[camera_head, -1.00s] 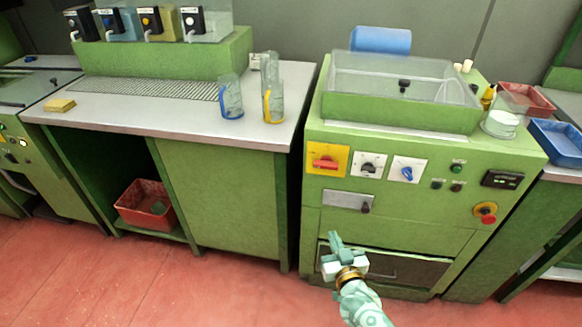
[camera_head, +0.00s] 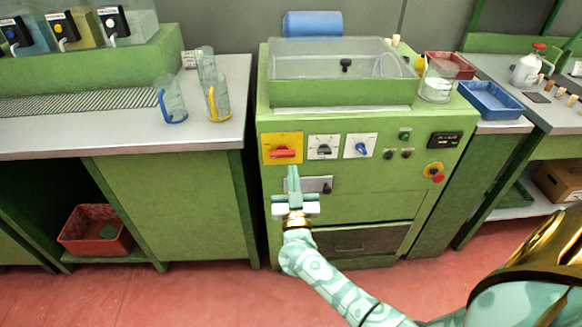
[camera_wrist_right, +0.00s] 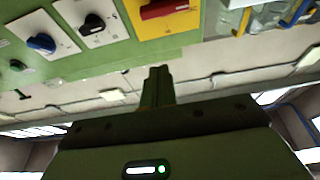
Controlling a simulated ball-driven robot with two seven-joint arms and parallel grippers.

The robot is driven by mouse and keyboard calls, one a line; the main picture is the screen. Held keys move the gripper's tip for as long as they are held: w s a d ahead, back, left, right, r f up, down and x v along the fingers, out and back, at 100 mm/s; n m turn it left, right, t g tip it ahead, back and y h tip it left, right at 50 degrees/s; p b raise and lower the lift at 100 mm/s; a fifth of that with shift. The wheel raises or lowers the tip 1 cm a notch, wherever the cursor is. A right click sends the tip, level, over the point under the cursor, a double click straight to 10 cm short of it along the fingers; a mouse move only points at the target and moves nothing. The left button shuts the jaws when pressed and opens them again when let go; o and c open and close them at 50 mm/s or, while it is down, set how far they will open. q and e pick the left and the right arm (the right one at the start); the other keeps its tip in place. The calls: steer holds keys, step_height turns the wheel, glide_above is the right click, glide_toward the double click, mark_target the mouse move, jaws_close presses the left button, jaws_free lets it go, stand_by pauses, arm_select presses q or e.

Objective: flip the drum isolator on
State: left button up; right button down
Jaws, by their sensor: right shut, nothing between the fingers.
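The green machine's front panel (camera_head: 370,205) carries a red handle (camera_head: 284,152) on a yellow plate (camera_head: 269,140), which looks like the isolator. The red handle lies about horizontal; its labels are too small to read. It also shows at the top edge of the right wrist view (camera_wrist_right: 168,8), partly cut off. My right gripper (camera_head: 292,170) is shut and empty, its fingers pointing up just below the yellow plate. In the right wrist view its fingertips (camera_wrist_right: 158,70) appear apart from the red handle. My left gripper is in neither view.
Beside the yellow plate are a black knob (camera_head: 324,148) and a blue knob (camera_head: 361,149) on white plates. A grey latch plate (camera_head: 318,184) is partly behind my gripper. A red emergency button (camera_head: 437,177) sits at right. A clear-lidded tank (camera_head: 345,75) tops the machine.

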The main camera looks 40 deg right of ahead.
mark_target(283, 153)
steer(key=w+d+b, duration=0.1)
steer(key=w, duration=0.1)
steer(key=w+d+b, duration=0.1)
steer(key=w+d, duration=0.1)
steer(key=w, duration=0.1)
steer(key=w+d+b, duration=0.1)
steer(key=w, duration=0.1)
steer(key=shift+w+d+b, duration=0.2)
steer(key=shift+d+b, duration=0.1)
steer(key=shift+b, duration=0.1)
steer(key=shift+f+b, duration=0.45)
steer(key=shift+f, duration=0.15)
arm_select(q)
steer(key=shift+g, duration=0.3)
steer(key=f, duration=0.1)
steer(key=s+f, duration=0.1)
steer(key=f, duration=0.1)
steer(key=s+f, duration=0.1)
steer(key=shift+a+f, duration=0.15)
arm_select(e)
steer(key=shift+r, duration=0.1)
steer(key=shift+m+h, duration=0.3)
steer(key=shift+m, duration=0.7)
